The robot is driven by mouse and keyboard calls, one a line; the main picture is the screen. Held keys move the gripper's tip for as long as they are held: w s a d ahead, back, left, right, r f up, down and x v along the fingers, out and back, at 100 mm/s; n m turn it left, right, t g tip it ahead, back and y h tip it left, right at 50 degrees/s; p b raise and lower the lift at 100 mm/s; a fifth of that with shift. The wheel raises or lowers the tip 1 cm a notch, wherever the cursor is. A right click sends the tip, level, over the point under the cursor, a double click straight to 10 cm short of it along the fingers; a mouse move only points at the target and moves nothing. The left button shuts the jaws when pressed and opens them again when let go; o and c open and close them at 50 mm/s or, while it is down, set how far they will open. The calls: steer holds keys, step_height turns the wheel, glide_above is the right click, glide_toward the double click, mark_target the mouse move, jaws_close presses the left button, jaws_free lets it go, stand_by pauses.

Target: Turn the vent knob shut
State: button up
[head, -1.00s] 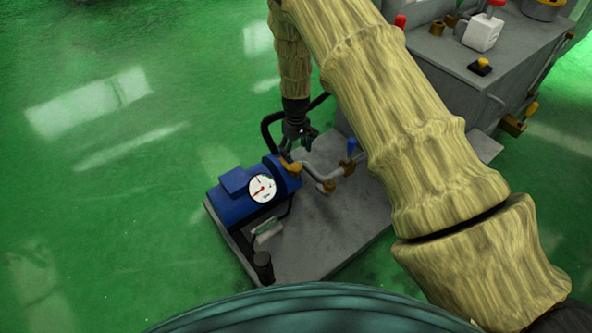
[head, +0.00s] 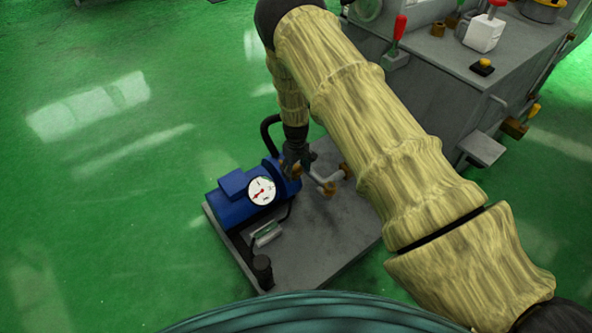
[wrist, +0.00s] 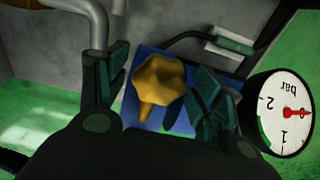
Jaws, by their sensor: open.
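The vent knob (wrist: 160,84) is a brass-yellow lobed knob in the wrist view, in front of a blue body. My gripper (wrist: 165,88) is open, with one dark finger left of the knob and the other right of it. Gaps show on both sides, the right one narrower. In the head view my gripper (head: 297,164) points down at the right end of the blue pump (head: 236,207). The knob is mostly hidden there behind the fingers. A white gauge (head: 262,191) with a red needle sits on the pump; it also shows in the wrist view (wrist: 283,112).
The pump stands on a grey base plate (head: 310,245). A pipe with brass fittings (head: 328,184) runs just right of my gripper, and a black hose (head: 268,130) curves behind it. The grey machine (head: 445,90) stands at the upper right. Green floor at left is clear.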

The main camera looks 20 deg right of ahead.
steer(key=c, duration=1)
steer(key=shift+r+m, duration=0.1)
steer(key=shift+m, duration=0.3)
steer(key=m+p, duration=0.2)
steer(key=shift+m, duration=0.4)
steer(key=m+p, duration=0.2)
steer(key=m, duration=0.8)
steer(key=shift+p, duration=0.35)
steer(key=shift+m, duration=2.1)
